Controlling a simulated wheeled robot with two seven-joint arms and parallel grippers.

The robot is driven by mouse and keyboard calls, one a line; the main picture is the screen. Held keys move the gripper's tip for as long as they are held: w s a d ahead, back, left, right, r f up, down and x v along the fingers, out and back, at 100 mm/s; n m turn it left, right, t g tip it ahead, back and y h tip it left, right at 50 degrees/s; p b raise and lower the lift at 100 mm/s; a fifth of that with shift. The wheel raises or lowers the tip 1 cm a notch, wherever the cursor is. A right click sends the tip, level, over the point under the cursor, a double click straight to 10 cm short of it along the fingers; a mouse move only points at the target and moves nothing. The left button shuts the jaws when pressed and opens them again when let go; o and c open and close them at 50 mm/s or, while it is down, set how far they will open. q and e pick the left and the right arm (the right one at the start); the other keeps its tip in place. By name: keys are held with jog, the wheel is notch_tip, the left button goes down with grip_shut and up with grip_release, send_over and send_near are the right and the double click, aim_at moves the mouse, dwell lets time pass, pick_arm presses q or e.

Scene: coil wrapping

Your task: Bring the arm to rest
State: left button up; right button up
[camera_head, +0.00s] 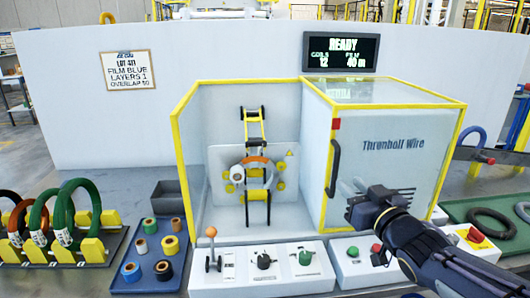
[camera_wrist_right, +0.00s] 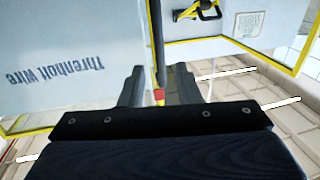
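My right gripper (camera_head: 356,200) is in front of the lower part of the white panel lettered "Threnholt Wire" (camera_head: 394,143), right of its dark handle (camera_head: 334,168). In the right wrist view the two dark fingers of the gripper (camera_wrist_right: 158,78) stand apart, with a gap between them. The dark handle (camera_wrist_right: 157,40) and a small red block (camera_wrist_right: 159,95) show in line with that gap; I see no grip on them. My right forearm comes in from the lower right. My left gripper is not in view.
Left of the panel, an open bay holds an orange-and-white coil (camera_head: 257,172) on a yellow-and-black fixture. Control boxes with a lever (camera_head: 211,250) and buttons stand in front. Coils on a rack (camera_head: 65,215) and a blue tray (camera_head: 150,275) of tape rolls are left. A green mat (camera_head: 462,208) is right.

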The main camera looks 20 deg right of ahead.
jog(key=s+a+f+g+y+p, duration=0.1)
jog(key=s+a+f+g+p, duration=0.1)
jog(key=s+a+f+g, duration=0.1)
jog(key=s+a+f+g+y+p, duration=0.2)
jog(key=s+a+g, duration=0.3)
jog(key=s, duration=0.5)
jog(key=s+a+f+m+g+y+p, duration=0.1)
jog(key=s+a+f+g+p, duration=0.2)
jog(key=s+a, duration=0.4)
jog(key=shift+a+f+g, duration=0.35)
jog(key=shift+f+g, duration=0.35)
jog(key=shift+f, duration=0.25)
jog(key=shift+s, duration=0.1)
